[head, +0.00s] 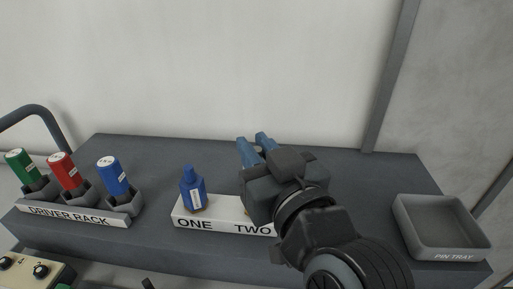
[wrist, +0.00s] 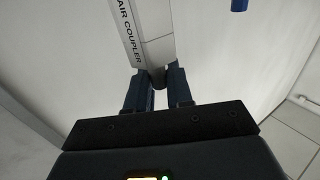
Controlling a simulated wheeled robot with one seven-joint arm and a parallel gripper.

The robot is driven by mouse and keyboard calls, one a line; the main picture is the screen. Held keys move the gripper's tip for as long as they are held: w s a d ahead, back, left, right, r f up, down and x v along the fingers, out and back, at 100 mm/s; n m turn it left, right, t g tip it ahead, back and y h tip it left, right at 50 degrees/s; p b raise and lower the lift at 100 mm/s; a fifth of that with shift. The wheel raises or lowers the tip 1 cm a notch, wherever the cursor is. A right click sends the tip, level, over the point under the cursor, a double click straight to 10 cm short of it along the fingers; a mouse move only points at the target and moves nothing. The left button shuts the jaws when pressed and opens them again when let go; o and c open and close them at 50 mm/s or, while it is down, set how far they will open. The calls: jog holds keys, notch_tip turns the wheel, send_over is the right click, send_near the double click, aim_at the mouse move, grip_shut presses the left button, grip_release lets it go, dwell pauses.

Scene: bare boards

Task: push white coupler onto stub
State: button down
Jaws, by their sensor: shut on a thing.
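My gripper (head: 257,143) is over the right part of the white block marked ONE and TWO, its blue-grey fingers pointing toward the back wall. In the wrist view my gripper (wrist: 158,86) is shut on the white coupler (wrist: 157,25), a pale piece lettered AIR COUPLER that runs away from between the fingertips. A dark rounded part shows at its near end. In the head view the coupler is hidden behind my gripper. I cannot make out the stub in either view.
A blue bottle-like piece (head: 193,190) stands at ONE on the white block (head: 222,222). The driver rack (head: 72,214) with green, red and blue drivers is at left. The pin tray (head: 441,228) is at right and looks empty. The board is clear behind the block.

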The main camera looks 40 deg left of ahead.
jog(key=shift+f+b, duration=1.8)
jog(key=shift+f, duration=0.35)
jog(key=c, duration=0.9)
grip_release()
jog(key=b+v, duration=0.1)
jog(key=v, duration=0.6)
jog(key=shift+s+d+r, duration=0.1)
jog(key=shift+s+d, duration=0.05)
jog(key=shift+d, duration=0.2)
